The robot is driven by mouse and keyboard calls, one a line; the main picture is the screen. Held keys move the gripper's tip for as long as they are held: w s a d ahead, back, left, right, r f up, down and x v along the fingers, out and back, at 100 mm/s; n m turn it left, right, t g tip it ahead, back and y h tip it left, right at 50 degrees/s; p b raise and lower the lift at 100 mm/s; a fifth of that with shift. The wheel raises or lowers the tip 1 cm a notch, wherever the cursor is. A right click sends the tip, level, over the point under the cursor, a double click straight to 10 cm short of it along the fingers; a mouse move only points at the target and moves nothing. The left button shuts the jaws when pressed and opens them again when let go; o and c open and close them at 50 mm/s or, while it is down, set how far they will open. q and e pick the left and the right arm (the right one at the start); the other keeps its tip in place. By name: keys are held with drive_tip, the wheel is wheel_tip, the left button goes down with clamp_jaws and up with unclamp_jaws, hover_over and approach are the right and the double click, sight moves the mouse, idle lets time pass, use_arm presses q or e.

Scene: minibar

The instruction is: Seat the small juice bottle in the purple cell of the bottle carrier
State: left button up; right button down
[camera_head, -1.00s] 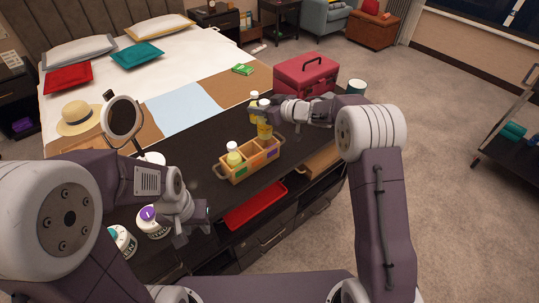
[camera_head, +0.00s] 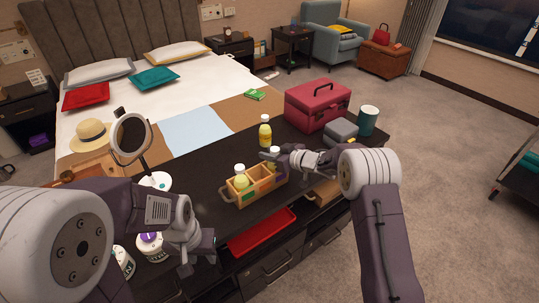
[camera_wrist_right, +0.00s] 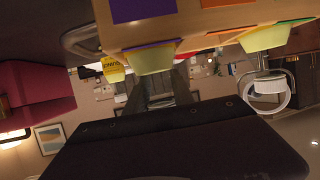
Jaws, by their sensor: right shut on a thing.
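The wooden bottle carrier (camera_head: 245,198) stands on the dark counter in the head view. Its purple panel (camera_wrist_right: 142,8) and orange panel (camera_wrist_right: 225,2) show in the right wrist view. My right gripper (camera_head: 272,157) is shut on the small juice bottle (camera_head: 274,153) at the carrier's right end. The bottle's yellow body (camera_wrist_right: 155,58) rises from behind the purple panel in the right wrist view; its base is hidden, so I cannot tell whether it touches the cell floor. Another white-capped bottle (camera_head: 241,178) sits in the left cell. My left gripper (camera_head: 197,250) looks open and empty, left of the carrier.
A yellow bottle (camera_head: 265,132) stands behind the carrier. A red case (camera_head: 316,107), grey box (camera_head: 341,133) and teal cup (camera_head: 368,120) are at the back right. A red tray (camera_head: 262,231) lies in front. A mirror (camera_head: 131,136) and purple-topped jar (camera_head: 150,243) are left.

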drive_tip(key=shift+s, duration=0.1)
drive_tip(key=c, duration=1.1)
unclamp_jaws()
drive_tip(key=shift+f, duration=0.1)
drive_tip(key=shift+r, duration=0.3)
drive_tip(key=p+v, duration=0.1)
drive_tip(key=v, duration=1.1)
drive_tip(key=shift+s+a, duration=0.1)
